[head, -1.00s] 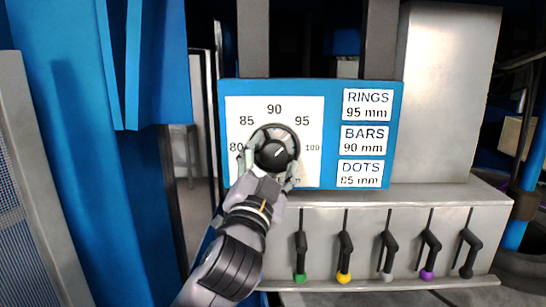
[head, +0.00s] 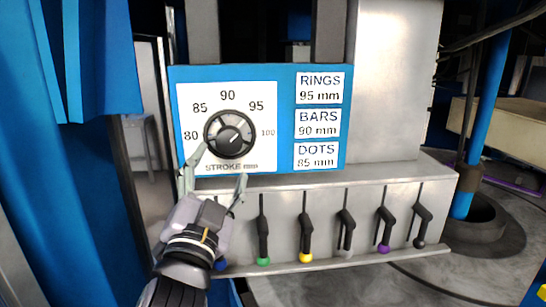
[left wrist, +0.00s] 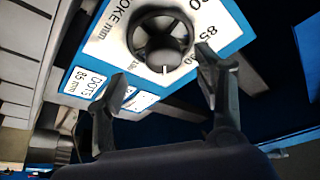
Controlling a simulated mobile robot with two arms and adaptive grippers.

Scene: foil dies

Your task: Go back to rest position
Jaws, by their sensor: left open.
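The black stroke dial (head: 229,134) sits on a white scale plate marked 80 to 100, on a blue panel (head: 286,122). Its light mark points right and slightly up; the exact value is hard to read. My left gripper (head: 222,161) is open and empty, in front of the lower part of the plate, below the dial. In the left wrist view the dial (left wrist: 163,42) shows upside down beyond the spread fingers (left wrist: 160,68), apart from them. My right gripper is not in view.
Labels beside the dial read RINGS 95 mm, BARS 90 mm and DOTS 85 mm. A grey ledge (head: 400,172) with several coloured-tip levers, such as the yellow one (head: 305,240), runs below the panel. Blue curtain-like panels (head: 60,180) stand at the left. A blue post (head: 482,130) stands right.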

